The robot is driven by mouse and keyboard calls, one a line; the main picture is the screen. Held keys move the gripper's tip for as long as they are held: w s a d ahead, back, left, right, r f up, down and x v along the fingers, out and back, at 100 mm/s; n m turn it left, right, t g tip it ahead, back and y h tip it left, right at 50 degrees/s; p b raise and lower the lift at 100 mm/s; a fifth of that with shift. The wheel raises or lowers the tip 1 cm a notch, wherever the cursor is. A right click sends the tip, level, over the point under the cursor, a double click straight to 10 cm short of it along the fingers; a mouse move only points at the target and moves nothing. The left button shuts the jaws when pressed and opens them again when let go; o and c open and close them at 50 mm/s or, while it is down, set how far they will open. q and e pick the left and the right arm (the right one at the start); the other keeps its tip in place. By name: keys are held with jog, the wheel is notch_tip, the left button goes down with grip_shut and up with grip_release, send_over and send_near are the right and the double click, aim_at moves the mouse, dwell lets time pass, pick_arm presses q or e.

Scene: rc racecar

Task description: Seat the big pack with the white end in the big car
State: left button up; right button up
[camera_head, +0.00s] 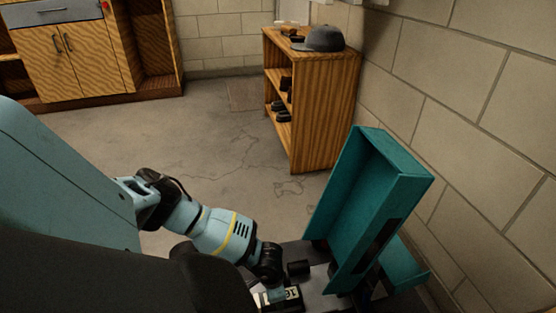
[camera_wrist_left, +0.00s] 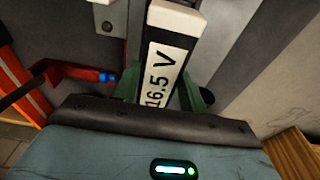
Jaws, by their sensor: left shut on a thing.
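My left gripper (camera_wrist_left: 168,95) is shut on the big pack (camera_wrist_left: 168,62), with a green finger on each side of it. The pack is black with a white end and a white label reading "16.5 V". In the head view only a little of the pack (camera_head: 290,294) shows at the bottom edge, below my wrist. It is over or on a dark grey surface that looks like the car's chassis (camera_head: 318,256). A grey plate (camera_wrist_left: 58,15) lies around the pack in the wrist view. I cannot tell whether the pack rests in its bay. My right gripper is not in view.
A teal open-sided shell (camera_head: 385,165) stands tilted up just right of the pack. A red lead with a blue tip (camera_wrist_left: 100,76) lies left of the pack. A wooden shelf (camera_head: 325,110) with a grey cap (camera_head: 322,39) stands behind; open floor lies left of it.

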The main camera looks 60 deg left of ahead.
pick_arm(q)
jog(key=shift+f, duration=0.3)
jog(key=shift+f+b, duration=1)
jog(key=shift+f, duration=0.55)
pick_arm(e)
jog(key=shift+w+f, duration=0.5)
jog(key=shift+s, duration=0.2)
pick_arm(q)
jog(key=shift+f, duration=0.1)
jog(key=o, duration=1.3)
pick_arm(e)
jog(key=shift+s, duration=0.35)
pick_arm(q)
jog(key=shift+o, duration=0.2)
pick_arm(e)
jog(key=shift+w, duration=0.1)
